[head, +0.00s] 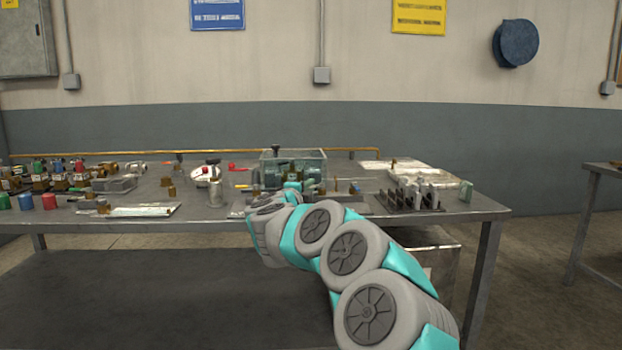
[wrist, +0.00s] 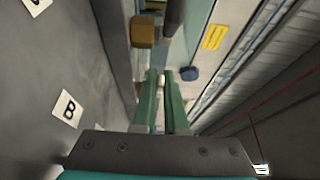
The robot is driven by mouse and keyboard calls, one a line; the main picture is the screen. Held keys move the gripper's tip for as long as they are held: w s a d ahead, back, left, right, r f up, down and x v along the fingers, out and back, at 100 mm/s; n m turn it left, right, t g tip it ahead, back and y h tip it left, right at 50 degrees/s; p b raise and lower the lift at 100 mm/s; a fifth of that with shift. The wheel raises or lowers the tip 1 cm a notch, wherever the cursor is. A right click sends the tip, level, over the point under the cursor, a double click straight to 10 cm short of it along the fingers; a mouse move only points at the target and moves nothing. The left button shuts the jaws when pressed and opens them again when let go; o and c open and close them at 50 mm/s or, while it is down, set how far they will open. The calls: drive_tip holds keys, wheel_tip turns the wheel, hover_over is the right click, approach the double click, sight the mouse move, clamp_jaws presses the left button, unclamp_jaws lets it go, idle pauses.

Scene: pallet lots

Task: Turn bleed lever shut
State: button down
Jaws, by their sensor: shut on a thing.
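My gripper (head: 292,187) is at the front of the clear-walled tank (head: 313,160) on the bench. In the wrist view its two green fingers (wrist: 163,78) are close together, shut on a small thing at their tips. I take this to be the bleed lever, but the fingers hide nearly all of it and its angle cannot be told. A brown block (wrist: 143,31) and a dark round post (wrist: 174,15) stand just past the fingertips. My arm hides part of the bench in front of the tank.
The metal bench (head: 487,208) carries several coloured fittings at left. A red-handled part (head: 237,167) and a white-and-red device (head: 205,175) lie left of the tank. A dark slotted rack (head: 407,199) stands to the right. A card marked B (wrist: 68,107) shows in the wrist view.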

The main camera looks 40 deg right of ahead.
drive_tip(key=m+g, duration=0.1)
drive_tip(key=w+m+g+h, duration=0.1)
drive_tip(key=g, duration=0.1)
drive_tip(key=shift+h, duration=0.3)
drive_tip(key=shift+w+d+m+g+h, duration=0.1)
drive_tip(key=shift+d+m+g+h, duration=0.1)
drive_tip(key=shift+m+g, duration=0.35)
drive_tip(key=shift+w+d+m+g+h, duration=0.1)
drive_tip(key=shift+m+g+h, duration=0.2)
drive_tip(key=shift+g, duration=0.35)
drive_tip(key=shift+m+g, duration=0.25)
drive_tip(key=shift+g, duration=0.05)
drive_tip(key=c, duration=1.2)
unclamp_jaws()
drive_tip(key=shift+c, duration=0.2)
drive_tip(key=b+v, duration=0.1)
drive_tip(key=v, duration=0.6)
drive_tip(key=shift+a, duration=0.4)
